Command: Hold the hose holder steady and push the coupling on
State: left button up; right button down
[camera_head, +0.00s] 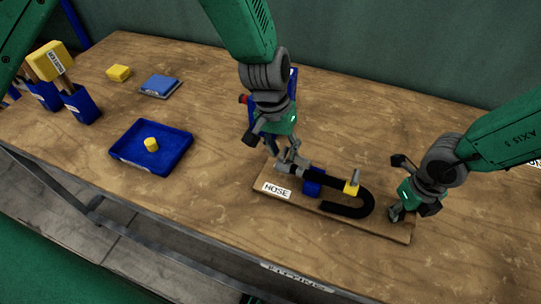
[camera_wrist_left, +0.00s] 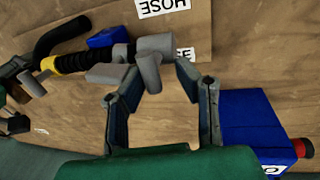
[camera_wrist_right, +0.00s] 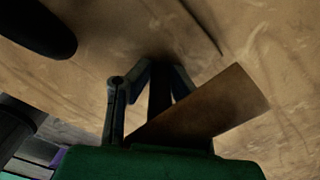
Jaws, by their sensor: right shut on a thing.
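The hose holder (camera_head: 385,225) is a wooden board with a HOSE label, lying on the table. It carries a black U-shaped hose (camera_head: 340,209) in a blue clamp (camera_head: 312,182). My right gripper (camera_head: 397,213) is shut on the board's right end, which also shows in the right wrist view (camera_wrist_right: 215,103). The grey branched coupling (camera_wrist_left: 154,62) meets the hose's upper end; I cannot tell how far on it sits. My left gripper (camera_head: 283,153) is above it, fingers apart. In the left wrist view the coupling's grey stub lies between the left fingertips (camera_wrist_left: 160,78).
A blue tray (camera_head: 120,152) with a yellow cylinder (camera_head: 151,144) stands left. A blue case (camera_wrist_left: 250,115) with a red end is close beside my left gripper. Blue bins (camera_head: 80,105), a yellow block (camera_head: 118,73) and a blue pad (camera_head: 160,86) are farther left. Table between tray and board is clear.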

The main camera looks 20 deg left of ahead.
pick_arm(q)
jog(key=shift+s+d, duration=0.1)
pick_arm(e)
jog(key=shift+s+f, duration=0.15)
jog(key=shift+s, duration=0.05)
pick_arm(q)
notch_tip(320, 180, up, 12)
jog(key=a, duration=0.2)
jog(key=shift+a+f, duration=0.2)
jog(key=shift+a, duration=0.1)
pick_arm(e)
jog(key=c, duration=1.7)
grip_release()
jog(key=o, duration=0.3)
jog(key=shift+w, duration=0.15)
pick_arm(q)
jog(key=shift+w, duration=0.25)
pick_arm(e)
jog(key=shift+w, duration=0.1)
